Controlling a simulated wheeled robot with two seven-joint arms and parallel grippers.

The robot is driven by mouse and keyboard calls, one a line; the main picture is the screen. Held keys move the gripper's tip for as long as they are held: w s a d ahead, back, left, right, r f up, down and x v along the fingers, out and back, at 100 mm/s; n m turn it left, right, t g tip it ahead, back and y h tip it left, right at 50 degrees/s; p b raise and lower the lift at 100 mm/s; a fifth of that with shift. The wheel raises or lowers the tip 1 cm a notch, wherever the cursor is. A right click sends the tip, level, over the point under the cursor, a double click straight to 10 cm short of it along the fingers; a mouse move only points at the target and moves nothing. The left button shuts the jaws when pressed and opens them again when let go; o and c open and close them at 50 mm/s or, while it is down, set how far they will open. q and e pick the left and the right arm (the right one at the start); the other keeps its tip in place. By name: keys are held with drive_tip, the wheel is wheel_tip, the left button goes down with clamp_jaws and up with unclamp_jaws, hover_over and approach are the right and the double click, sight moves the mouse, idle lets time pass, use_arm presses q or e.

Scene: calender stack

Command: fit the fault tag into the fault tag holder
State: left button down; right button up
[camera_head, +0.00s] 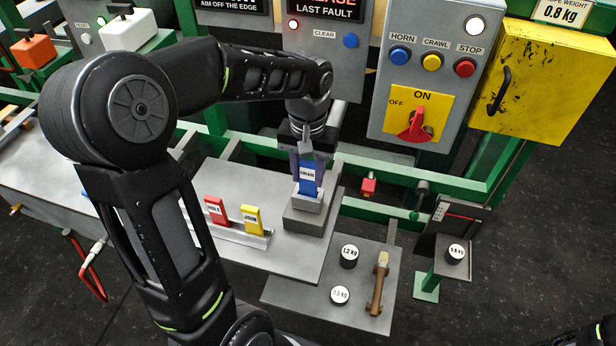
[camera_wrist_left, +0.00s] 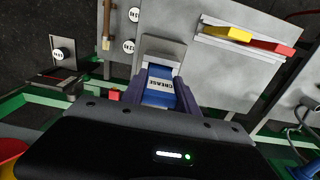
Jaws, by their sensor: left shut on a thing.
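The blue fault tag (camera_head: 308,186), with a white label that reads GREASE in the left wrist view (camera_wrist_left: 158,92), stands upright. My left gripper (camera_head: 308,160) is shut on it from above, with a finger on each side (camera_wrist_left: 160,88). The grey block of the fault tag holder (camera_head: 306,218) is directly below the tag, and it also shows in the left wrist view (camera_wrist_left: 162,50). The tag's lower end meets the top of the holder. How deep it sits inside is hidden. My right gripper is not in view.
A red tag (camera_head: 216,210) and a yellow tag (camera_head: 251,217) stand in a rail left of the holder. Weights (camera_head: 349,256) and a brush-like tool (camera_head: 379,284) lie on a lower plate. A green frame (camera_head: 380,184) and control box (camera_head: 430,80) stand behind.

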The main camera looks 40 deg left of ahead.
use_arm(q)
drive_tip(key=shift+f, duration=0.95)
drive_tip(key=shift+f, duration=0.2)
drive_tip(key=c, duration=0.9)
unclamp_jaws()
drive_tip(key=shift+r, duration=0.1)
wheel_tip(320, 180, up, 12)
drive_tip(key=shift+r+b, duration=0.15)
drive_tip(key=shift+b, duration=0.15)
